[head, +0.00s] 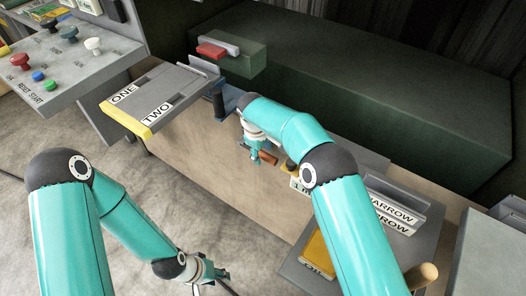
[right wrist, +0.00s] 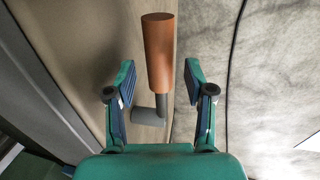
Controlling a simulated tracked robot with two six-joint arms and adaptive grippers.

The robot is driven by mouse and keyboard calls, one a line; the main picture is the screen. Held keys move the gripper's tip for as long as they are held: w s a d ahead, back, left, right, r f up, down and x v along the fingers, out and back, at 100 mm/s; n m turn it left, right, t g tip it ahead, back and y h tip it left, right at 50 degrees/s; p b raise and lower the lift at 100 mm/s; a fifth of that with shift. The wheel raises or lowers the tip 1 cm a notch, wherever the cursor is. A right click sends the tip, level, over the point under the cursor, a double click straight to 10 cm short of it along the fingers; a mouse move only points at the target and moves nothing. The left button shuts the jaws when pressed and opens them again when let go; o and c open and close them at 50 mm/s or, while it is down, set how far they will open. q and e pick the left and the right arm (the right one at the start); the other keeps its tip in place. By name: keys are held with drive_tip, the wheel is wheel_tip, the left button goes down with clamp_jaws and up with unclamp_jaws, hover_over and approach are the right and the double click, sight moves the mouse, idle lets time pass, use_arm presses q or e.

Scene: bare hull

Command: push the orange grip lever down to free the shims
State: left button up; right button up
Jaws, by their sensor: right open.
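The orange grip lever (head: 268,157) sticks out from the tan front panel in the head view, partly hidden by my right gripper. In the right wrist view its orange-brown cylinder (right wrist: 158,50) stands at the end of a grey rod. My right gripper (right wrist: 158,80) is open and empty, with one finger on each side of the lever in the picture. I cannot tell whether it touches. It also shows in the head view (head: 262,150). My left gripper (head: 225,282) hangs low over the floor, cut by the bottom edge. I cannot identify the shims.
A grey panel labelled ONE and TWO (head: 158,93) juts out left of the lever. A button console (head: 62,68) stands further left. A long dark green block (head: 400,95) lies behind. Labelled grey trays (head: 425,243) sit at right. The floor at lower left is clear.

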drive_tip(key=shift+f, duration=0.35)
drive_tip(key=shift+c, duration=0.4)
clamp_jaws()
